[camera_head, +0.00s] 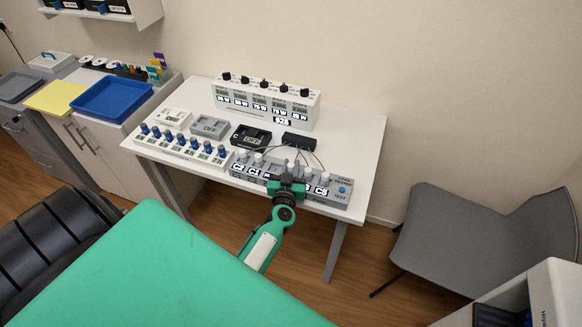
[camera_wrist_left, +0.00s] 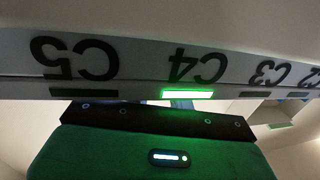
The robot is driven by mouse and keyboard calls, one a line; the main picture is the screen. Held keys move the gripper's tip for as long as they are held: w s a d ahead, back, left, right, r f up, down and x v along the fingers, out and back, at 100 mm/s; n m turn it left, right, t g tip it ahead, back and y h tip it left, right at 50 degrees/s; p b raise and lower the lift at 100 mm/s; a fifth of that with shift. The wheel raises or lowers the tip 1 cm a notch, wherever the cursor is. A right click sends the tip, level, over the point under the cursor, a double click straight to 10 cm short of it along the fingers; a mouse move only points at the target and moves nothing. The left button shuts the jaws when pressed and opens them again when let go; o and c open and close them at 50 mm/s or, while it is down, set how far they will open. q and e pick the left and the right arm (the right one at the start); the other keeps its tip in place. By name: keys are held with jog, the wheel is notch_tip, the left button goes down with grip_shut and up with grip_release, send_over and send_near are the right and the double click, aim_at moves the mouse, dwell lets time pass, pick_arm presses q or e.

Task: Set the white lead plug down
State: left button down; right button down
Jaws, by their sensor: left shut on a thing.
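My left gripper (camera_head: 287,186) is at the front of the grey lead tester (camera_head: 335,194), over the part between the C2 and C5 labels. It is shut on a white lead plug (camera_head: 291,166), whose top shows just behind the fingers. The fingers hide the plug's lower end, so I cannot tell whether it sits in a socket. In the left wrist view the tester's front (camera_wrist_left: 140,60) is upside down and close. The bar under C4 (camera_wrist_left: 188,94) glows green there; the bar under C5 is dark. My right gripper is not in view.
Other pale plugs stand on the tester, with dark leads running to a black box (camera_head: 299,141). A white panel with dark knobs (camera_head: 265,100) stands behind. A row of blue knobs (camera_head: 181,146) is at left. The white table (camera_head: 350,140) has bare room at right.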

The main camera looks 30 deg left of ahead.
pick_arm(q)
jog(key=c, duration=1.4)
grip_release()
jog(key=shift+c, duration=0.2)
jog(key=shift+o, duration=0.9)
jog(key=shift+f, duration=0.1)
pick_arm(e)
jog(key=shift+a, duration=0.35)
pick_arm(q)
jog(key=shift+r, duration=0.25)
jog(key=b+v, duration=0.1)
jog(key=v, duration=1.1)
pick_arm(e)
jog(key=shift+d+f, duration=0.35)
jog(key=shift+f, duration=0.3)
